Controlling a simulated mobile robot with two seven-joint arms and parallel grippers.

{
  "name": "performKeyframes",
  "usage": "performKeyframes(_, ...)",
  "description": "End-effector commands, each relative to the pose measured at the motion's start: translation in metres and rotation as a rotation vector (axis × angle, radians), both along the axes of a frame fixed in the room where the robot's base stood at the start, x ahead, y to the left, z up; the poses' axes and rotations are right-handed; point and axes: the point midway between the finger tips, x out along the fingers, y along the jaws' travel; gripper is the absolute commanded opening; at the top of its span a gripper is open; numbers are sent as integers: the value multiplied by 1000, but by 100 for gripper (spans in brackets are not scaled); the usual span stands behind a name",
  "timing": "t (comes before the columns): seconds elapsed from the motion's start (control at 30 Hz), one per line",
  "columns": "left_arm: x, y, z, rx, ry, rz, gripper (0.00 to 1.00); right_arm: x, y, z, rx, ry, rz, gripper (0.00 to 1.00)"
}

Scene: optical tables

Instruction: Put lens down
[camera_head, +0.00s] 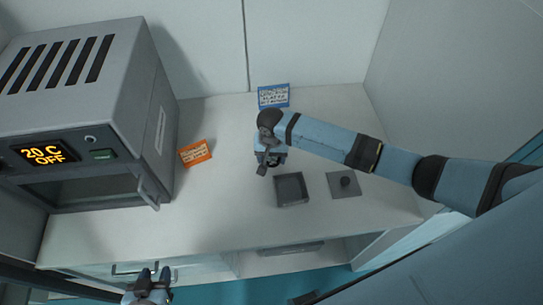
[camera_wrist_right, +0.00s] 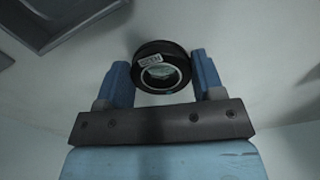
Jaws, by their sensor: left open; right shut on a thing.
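The lens (camera_wrist_right: 161,68) is a short black ring with a white label and clear glass, seen in the right wrist view. My right gripper (camera_wrist_right: 161,82) is shut on it, with one blue finger at each side. In the head view my right gripper (camera_head: 270,160) is above the white bench, just behind and left of an open dark square box (camera_head: 292,190). The lens is hard to make out there. My left gripper (camera_head: 148,286) is open and empty at the bottom edge, in front of the bench.
A dark square lid (camera_head: 344,184) with a round knob lies right of the box. A grey oven (camera_head: 85,120) reading "20 C OFF" stands at left. An orange card (camera_head: 195,153) and a blue card (camera_head: 273,96) are on the bench (camera_head: 225,215), which is clear at front left.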

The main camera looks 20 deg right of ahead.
Motion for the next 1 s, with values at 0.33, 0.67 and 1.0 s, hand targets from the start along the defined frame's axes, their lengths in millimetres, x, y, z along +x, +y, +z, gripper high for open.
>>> performKeyframes(0.33,-2,0,-1,0,4,1,43,0,0,-5,2,-1,0,37)
performKeyframes(0.67,-2,0,0,-1,4,1,43,0,0,-8,1,0,1,87)
performKeyframes(1.0,-3,0,-2,-1,4,0,43,1,0,10,2,-2,1,87)
